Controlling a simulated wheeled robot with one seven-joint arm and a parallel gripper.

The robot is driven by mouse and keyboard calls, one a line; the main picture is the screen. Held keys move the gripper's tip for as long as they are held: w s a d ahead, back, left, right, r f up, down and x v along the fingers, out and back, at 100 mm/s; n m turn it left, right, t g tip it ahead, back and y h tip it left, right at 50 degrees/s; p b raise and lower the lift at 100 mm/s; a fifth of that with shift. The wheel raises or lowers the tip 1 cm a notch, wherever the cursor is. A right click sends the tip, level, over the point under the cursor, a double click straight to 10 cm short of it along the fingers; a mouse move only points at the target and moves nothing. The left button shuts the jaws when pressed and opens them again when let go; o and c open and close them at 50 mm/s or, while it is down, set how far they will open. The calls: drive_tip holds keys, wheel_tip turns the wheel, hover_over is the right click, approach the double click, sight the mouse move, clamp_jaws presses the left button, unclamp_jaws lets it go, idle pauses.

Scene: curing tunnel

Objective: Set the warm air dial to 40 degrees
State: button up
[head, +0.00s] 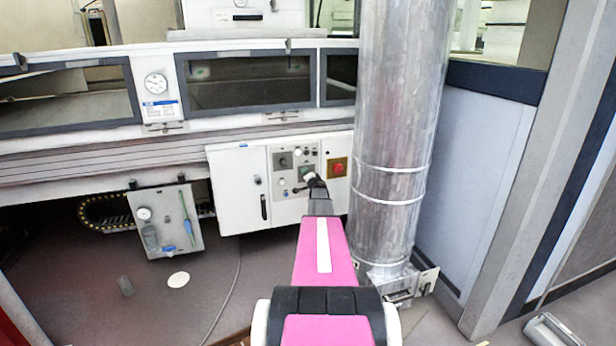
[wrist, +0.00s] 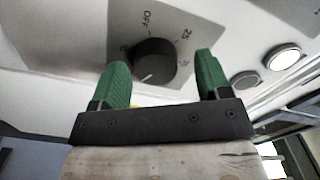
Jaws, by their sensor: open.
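The warm air dial (wrist: 152,58) is a round black knob on a grey plate (wrist: 115,28) in the wrist view. A white line on the knob points to its lower edge in the picture. "OFF" is printed above the knob and "25" to its upper right; a further mark by the right finger is partly hidden. My gripper (wrist: 162,68) is open, with one green finger at each side of the knob in the picture. I cannot tell whether the fingers touch it. In the head view my gripper (head: 314,181) is at the control panel (head: 283,184) and covers part of it.
A red button on a yellow plate (head: 337,167) sits right of my gripper. Round pale lamps (wrist: 283,57) show beside the dial plate. A large metal duct (head: 395,120) stands close on the right. A gauge plate (head: 166,222) hangs at the left.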

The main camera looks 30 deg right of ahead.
drive_tip(key=v, duration=1)
drive_tip(key=shift+s+a, duration=0.25)
drive_tip(key=shift+s, duration=0.05)
drive_tip(key=shift+r, duration=0.15)
drive_tip(key=s+a+f+n+g, duration=0.1)
drive_tip(key=s+a+n+g, duration=0.2)
drive_tip(key=a, duration=0.7)
drive_tip(key=s+a+f+n+g, duration=0.1)
drive_tip(key=s+a+g, duration=0.25)
drive_tip(key=a, duration=0.65)
drive_tip(key=s+a+f+n+g, duration=0.25)
drive_tip(key=s+a, duration=0.25)
drive_tip(key=a, duration=0.5)
drive_tip(key=s+a+r+n+g+y, duration=0.1)
drive_tip(key=s+a+n+g+y, duration=0.3)
drive_tip(key=s+a, duration=1.5)
drive_tip(key=a+n+g, duration=0.3)
drive_tip(key=n+g, duration=0.1)
drive_tip(key=shift+s+g, duration=0.3)
drive_tip(key=shift+s, duration=0.1)
